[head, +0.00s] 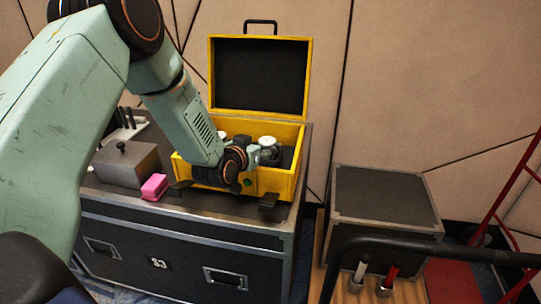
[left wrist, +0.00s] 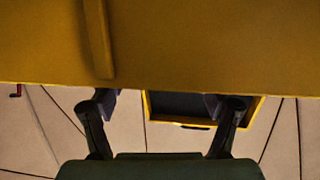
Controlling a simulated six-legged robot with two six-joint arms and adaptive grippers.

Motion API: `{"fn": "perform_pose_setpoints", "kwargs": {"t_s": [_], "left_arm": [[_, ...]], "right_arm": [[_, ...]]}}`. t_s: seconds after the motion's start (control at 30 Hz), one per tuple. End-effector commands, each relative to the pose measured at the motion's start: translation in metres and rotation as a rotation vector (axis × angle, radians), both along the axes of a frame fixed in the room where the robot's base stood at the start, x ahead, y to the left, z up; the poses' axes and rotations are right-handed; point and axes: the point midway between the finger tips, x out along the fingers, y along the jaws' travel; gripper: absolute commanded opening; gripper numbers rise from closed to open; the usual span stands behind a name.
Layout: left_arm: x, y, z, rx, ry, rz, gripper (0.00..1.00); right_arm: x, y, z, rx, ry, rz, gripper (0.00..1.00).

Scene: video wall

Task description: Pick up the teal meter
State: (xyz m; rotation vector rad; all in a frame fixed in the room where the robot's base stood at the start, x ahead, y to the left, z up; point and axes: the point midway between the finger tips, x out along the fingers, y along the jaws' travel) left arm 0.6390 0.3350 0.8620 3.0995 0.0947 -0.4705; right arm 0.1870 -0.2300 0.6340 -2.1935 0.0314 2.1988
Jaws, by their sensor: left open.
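No teal meter shows clearly in either view; my left arm covers part of the case. The yellow case (head: 282,183) stands open on a black road case, its lid raised at the back. A round grey and white item (head: 268,145) sits inside the case, and a second pale round item (head: 219,137) is partly behind my arm. My left gripper (head: 254,160) is at the front of the yellow case. In the left wrist view its two fingers (left wrist: 161,105) are spread with nothing between them, and a yellow surface fills the upper part. My right gripper is not in view.
The black road case (head: 160,262) carries a grey metal box (head: 127,160) and a pink block (head: 154,187) left of the yellow case. A lower black case (head: 385,195) stands to the right, near a red trolley frame (head: 515,190). Panelled wall stands behind.

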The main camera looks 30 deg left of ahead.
Motion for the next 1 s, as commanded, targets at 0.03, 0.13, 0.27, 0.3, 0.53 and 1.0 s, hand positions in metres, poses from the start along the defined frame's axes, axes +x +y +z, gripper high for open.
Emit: {"fn": "perform_pose_setpoints", "kwargs": {"t_s": [0.03,0.13,0.27,0.3,0.53,1.0], "left_arm": [[0.008,-0.002,-0.006,0.004,0.0,-0.002,0.77],[0.02,-0.003,-0.01,0.002,0.001,-0.002,0.77],[0.031,-0.004,-0.012,0.001,0.0,-0.003,0.77],[0.033,-0.004,-0.012,0.0,0.001,-0.003,0.77],[0.034,-0.006,-0.012,-0.001,0.002,-0.003,0.77],[0.034,-0.006,-0.012,0.0,0.002,-0.003,0.38]], "right_arm": [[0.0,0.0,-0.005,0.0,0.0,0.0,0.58],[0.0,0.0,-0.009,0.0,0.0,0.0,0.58],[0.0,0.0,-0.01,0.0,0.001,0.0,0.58],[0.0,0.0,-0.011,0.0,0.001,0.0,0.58],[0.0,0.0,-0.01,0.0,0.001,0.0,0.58],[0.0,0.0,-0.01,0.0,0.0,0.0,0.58]]}}
